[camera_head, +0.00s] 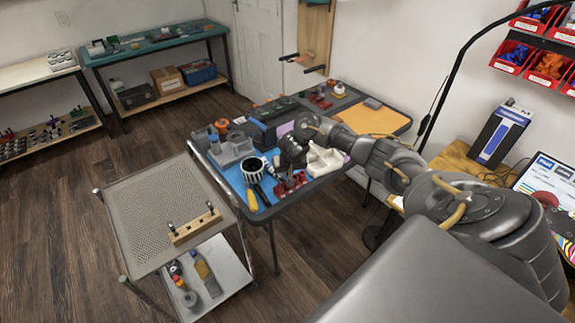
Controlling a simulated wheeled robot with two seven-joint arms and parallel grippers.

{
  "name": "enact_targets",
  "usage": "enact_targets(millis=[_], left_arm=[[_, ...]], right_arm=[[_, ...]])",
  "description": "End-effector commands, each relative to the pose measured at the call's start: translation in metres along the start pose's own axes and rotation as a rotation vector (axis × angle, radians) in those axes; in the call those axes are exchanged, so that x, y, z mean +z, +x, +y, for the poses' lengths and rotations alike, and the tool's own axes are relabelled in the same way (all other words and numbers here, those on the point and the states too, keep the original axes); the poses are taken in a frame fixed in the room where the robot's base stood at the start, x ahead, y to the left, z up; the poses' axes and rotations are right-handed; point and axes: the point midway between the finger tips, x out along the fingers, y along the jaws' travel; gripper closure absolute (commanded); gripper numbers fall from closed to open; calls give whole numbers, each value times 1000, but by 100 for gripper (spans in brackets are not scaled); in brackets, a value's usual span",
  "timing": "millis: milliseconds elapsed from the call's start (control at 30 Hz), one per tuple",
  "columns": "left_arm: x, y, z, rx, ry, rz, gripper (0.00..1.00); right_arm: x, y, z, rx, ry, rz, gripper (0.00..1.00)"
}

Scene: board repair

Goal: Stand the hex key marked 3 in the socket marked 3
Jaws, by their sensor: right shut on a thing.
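My right arm reaches in from the right over the blue-topped workbench. My right gripper (291,160) points down at the bench, close to a red holder (290,184). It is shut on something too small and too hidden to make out. A wooden block (196,226) with small dark upright pieces lies on the upper shelf of a grey trolley (165,200). I cannot read any mark on it, nor tell which hex key or socket is the one marked 3. My left gripper is not in view.
A black-and-white cup (253,168) and a yellow-handled tool (252,200) are left of the gripper. A white object (324,160) is close on its right. Much of the trolley's upper shelf is clear. Bottles and a tape roll are on its lower shelf.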

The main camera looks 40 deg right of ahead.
Motion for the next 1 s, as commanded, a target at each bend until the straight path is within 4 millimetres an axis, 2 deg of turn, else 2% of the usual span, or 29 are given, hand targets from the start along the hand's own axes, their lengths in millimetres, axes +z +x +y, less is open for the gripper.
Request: enact_targets(millis=[1000], left_arm=[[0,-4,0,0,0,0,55]], right_arm=[[2,6,0,0,0,1,100]])
